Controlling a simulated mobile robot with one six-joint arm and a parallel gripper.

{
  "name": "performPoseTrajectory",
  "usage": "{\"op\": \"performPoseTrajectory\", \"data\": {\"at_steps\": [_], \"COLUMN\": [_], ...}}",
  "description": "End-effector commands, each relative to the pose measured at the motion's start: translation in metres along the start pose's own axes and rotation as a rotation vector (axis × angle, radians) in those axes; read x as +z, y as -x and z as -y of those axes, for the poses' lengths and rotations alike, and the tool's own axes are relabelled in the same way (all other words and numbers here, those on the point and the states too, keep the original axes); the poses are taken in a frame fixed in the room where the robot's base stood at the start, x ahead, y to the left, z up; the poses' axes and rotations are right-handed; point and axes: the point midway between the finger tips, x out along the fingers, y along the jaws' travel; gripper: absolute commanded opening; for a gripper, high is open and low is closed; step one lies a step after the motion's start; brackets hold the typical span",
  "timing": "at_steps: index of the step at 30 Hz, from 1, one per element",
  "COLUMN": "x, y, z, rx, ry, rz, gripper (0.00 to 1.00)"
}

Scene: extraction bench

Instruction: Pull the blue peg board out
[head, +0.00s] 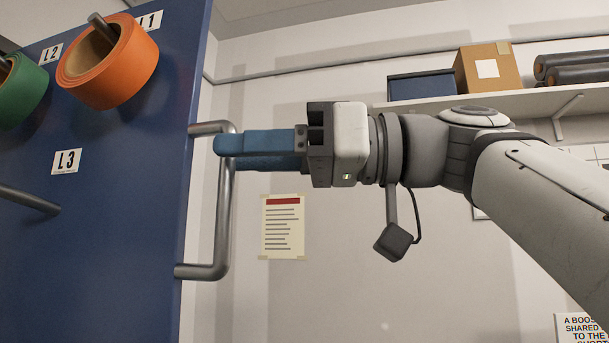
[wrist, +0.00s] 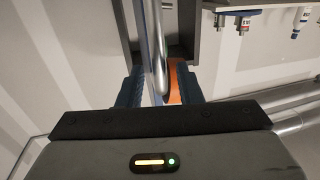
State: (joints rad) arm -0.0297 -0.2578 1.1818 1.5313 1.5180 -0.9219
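The blue peg board (head: 120,240) stands upright at the left of the head view. A grey U-shaped handle (head: 223,225) sticks out from its right edge. My gripper (head: 228,153) reaches in from the right, with its blue fingers on either side of the handle's upright bar near its top. The near finger hides part of the bar. In the wrist view the handle (wrist: 159,60) lies between the two fingers of my gripper (wrist: 160,88). Gaps show beside the bar, so the gripper is open around it.
An orange tape roll (head: 108,65) and a green roll (head: 20,90) hang on the board's pegs; a bare peg (head: 28,199) juts out below. A shelf (head: 480,101) with a cardboard box (head: 487,68) is on the back wall. A notice (head: 283,228) is behind the handle.

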Motion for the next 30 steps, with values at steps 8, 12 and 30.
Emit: {"op": "performPoseTrajectory", "data": {"at_steps": [8,12,30], "x": [0.001,0.000,0.000], "y": [0.034,0.046,0.058], "z": [0.000,-0.001,0.001], "rx": [0.005,0.004,0.000], "ry": [0.001,-0.001,0.000], "rz": [0.000,0.001,0.001], "gripper": [0.32,0.32,0.32]}}
